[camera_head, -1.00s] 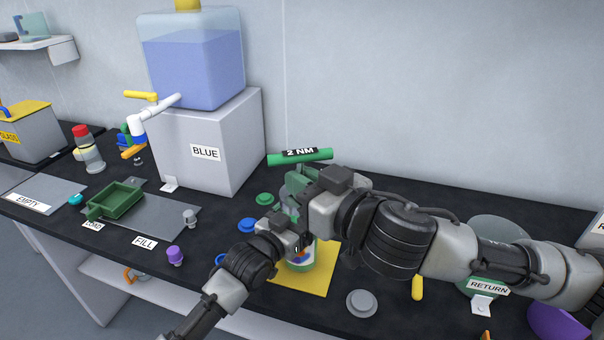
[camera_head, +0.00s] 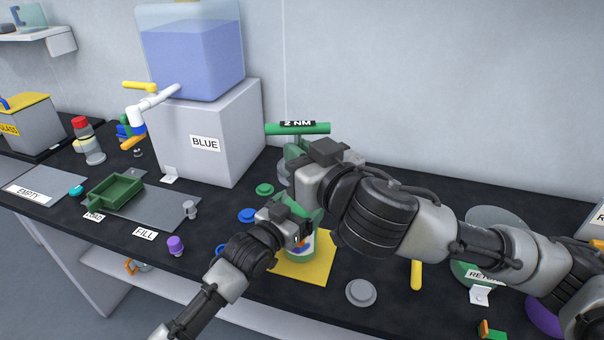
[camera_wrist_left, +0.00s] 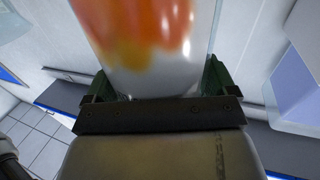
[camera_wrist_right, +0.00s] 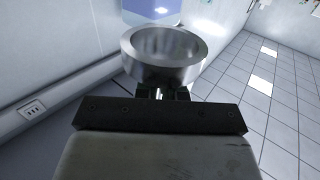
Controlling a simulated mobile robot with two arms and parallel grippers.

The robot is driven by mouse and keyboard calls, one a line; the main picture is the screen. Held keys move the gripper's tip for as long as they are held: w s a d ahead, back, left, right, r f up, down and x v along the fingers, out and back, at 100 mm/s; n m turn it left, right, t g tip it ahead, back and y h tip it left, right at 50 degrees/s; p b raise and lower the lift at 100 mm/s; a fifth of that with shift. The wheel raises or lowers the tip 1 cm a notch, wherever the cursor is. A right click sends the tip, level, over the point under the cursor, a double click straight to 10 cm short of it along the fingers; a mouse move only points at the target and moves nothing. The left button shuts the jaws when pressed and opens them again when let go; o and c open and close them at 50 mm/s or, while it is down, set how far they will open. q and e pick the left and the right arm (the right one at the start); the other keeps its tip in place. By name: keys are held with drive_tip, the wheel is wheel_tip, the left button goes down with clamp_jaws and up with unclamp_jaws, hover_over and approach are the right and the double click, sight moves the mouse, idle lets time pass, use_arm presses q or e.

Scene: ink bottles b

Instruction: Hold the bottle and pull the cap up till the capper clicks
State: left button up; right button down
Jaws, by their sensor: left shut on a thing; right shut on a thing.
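The capper is a green T-handled tool; its crossbar (camera_head: 297,128) reads "2 NM" and lies level above the bench. My right gripper (camera_head: 300,178) is shut on the capper below the crossbar. In the right wrist view a round metal cup (camera_wrist_right: 165,50) shows just beyond the fingers. My left gripper (camera_head: 304,226) is shut on the bottle (camera_head: 303,246), low over the yellow mat (camera_head: 308,275). In the left wrist view the bottle (camera_wrist_left: 150,45) is clear with orange and white on it, between the fingers. The bottle's top and cap are hidden behind my grippers.
A blue ink tank (camera_head: 192,60) stands on a white box (camera_head: 205,120) behind left. A green tray (camera_head: 117,193), a purple cap (camera_head: 176,244), a grey disc (camera_head: 361,292) and a yellow stick (camera_head: 416,274) lie on the bench. The bench front edge is close.

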drive_tip(key=shift+w+m+t+h, duration=0.35)
drive_tip(key=shift+w+m+h, duration=1.4)
drive_tip(key=shift+h, duration=0.7)
drive_tip(key=shift+w+m+t+h, duration=0.3)
drive_tip(key=shift+w+m+h, duration=1.4)
drive_tip(key=shift+h, duration=0.8)
drive_tip(key=shift+w+m+t+h, duration=0.35)
drive_tip(key=shift+w+m+h, duration=1.4)
drive_tip(key=shift+h, duration=0.7)
drive_tip(key=shift+w+f, duration=0.1)
drive_tip(key=shift+f, duration=0.05)
drive_tip(key=shift+f, duration=2.45)
drive_tip(key=shift+f, duration=0.85)
drive_tip(key=shift+r, duration=0.25)
